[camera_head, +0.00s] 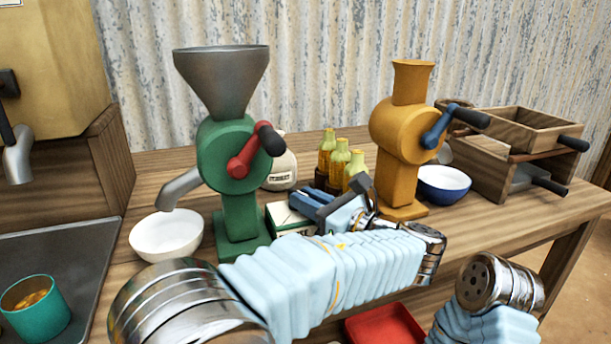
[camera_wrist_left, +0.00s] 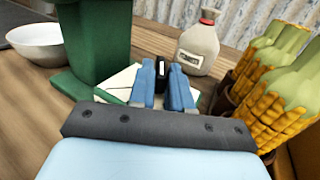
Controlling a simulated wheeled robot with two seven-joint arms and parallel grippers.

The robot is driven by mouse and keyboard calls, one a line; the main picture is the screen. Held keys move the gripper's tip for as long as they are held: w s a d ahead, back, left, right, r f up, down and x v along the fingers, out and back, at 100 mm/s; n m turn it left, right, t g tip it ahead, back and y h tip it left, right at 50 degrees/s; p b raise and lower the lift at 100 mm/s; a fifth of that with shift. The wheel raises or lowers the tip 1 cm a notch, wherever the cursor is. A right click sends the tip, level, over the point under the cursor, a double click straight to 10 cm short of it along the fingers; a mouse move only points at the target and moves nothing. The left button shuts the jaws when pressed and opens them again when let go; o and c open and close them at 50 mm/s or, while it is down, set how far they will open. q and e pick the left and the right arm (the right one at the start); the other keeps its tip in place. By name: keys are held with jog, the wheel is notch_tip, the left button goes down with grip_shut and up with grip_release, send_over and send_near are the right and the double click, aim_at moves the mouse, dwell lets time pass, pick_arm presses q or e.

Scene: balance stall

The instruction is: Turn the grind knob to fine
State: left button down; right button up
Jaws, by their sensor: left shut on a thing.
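My left gripper (camera_head: 306,199) has its blue fingers over a low white and green box behind the forearm. In the left wrist view its fingertips (camera_wrist_left: 162,82) are shut on a small black knob (camera_wrist_left: 162,71) with a white mark. The knob stands over the white top of the box (camera_wrist_left: 120,82), which also shows in the head view (camera_head: 283,214). The fingers and wrist hide much of the knob and box, and I cannot read its setting. My right gripper is out of view; only part of that arm shows at lower right.
The green grinder (camera_head: 230,150) with a red crank stands left of the box. A white bowl (camera_head: 166,240) is at left, a blue bowl (camera_head: 444,186) at right. A red tray (camera_head: 385,326) is low in front.

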pick_arm(q)
jog(key=shift+w+d+f+n+g+y+p, duration=0.1)
jog(key=shift+n+g+y+p, duration=0.35)
jog(key=shift+g, duration=0.1)
jog(key=shift+w+d+f+n+g+y+p, duration=0.1)
jog(key=shift+n+g+y+p, duration=0.35)
jog(key=shift+g, duration=0.1)
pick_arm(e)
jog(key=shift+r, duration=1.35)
pick_arm(q)
jog(key=c, duration=1.1)
grip_release()
jog(key=shift+c, duration=0.2)
